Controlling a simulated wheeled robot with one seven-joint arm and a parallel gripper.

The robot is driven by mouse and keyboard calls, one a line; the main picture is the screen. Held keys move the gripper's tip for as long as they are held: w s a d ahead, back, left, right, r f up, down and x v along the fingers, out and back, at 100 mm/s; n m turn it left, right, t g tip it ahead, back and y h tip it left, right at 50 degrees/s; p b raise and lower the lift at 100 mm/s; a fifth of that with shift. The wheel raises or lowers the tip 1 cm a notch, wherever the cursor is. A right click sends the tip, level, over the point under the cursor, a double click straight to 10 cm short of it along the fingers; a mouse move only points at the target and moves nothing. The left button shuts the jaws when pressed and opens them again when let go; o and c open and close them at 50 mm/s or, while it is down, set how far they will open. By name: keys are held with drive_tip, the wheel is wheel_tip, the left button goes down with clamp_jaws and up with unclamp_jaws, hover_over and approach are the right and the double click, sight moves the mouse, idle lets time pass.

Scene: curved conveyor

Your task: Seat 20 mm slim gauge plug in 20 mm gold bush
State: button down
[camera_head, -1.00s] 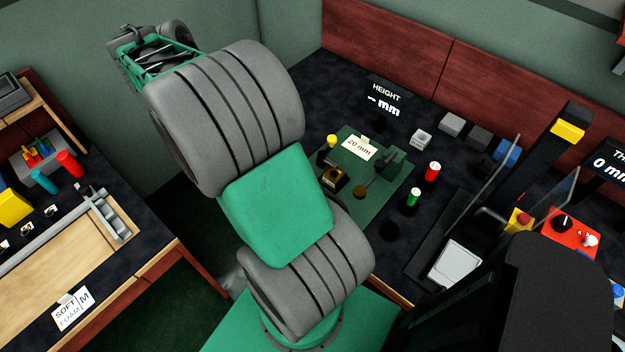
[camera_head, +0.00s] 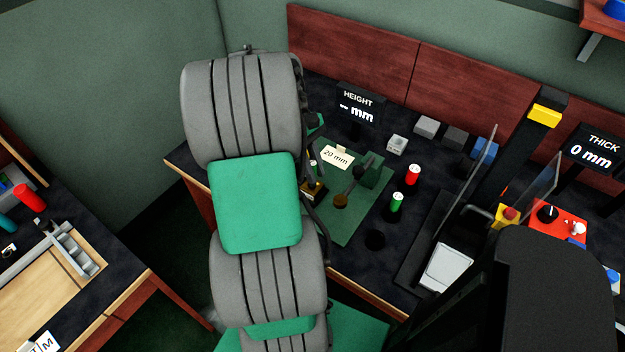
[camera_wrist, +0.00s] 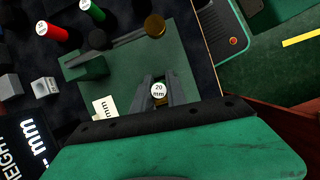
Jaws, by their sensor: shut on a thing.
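My gripper (camera_wrist: 160,92) points down over the green mat and is shut on a slim plug (camera_wrist: 159,90), whose round white top reads "20 mm". The gold bush (camera_head: 313,193) is a gold block on the left of the mat in the head view, partly hidden by my arm. In the wrist view, a little gold shows just beneath the plug, between the fingers. I cannot tell whether the plug is above the bush or inside it. My gripper is mostly hidden behind my arm in the head view.
The green mat (camera_head: 345,225) holds a "20 mm" card (camera_head: 337,156) and a dark lever stand (camera_head: 370,172) with a round brass disc (camera_head: 340,201). A red cylinder (camera_head: 412,175) and a green cylinder (camera_head: 397,203) stand to the right. A height display (camera_head: 358,103) is behind.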

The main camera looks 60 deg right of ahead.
sight(317, 188)
drive_tip(key=d+f, duration=0.1)
drive_tip(key=w+d+f, duration=0.1)
drive_tip(key=f, duration=0.1)
drive_tip(key=shift+w+d+f, duration=0.2)
drive_tip(key=shift+f, duration=0.05)
wheel_tip(317, 188, down, 3)
drive_tip(key=shift+d+r+b, duration=0.1)
drive_tip(key=shift+d+b, duration=0.05)
drive_tip(key=shift+b, duration=0.55)
drive_tip(key=shift+f, duration=0.2)
drive_tip(key=shift+f, duration=0.1)
drive_tip(key=c, duration=1.3)
unclamp_jaws()
drive_tip(key=shift+c, duration=0.2)
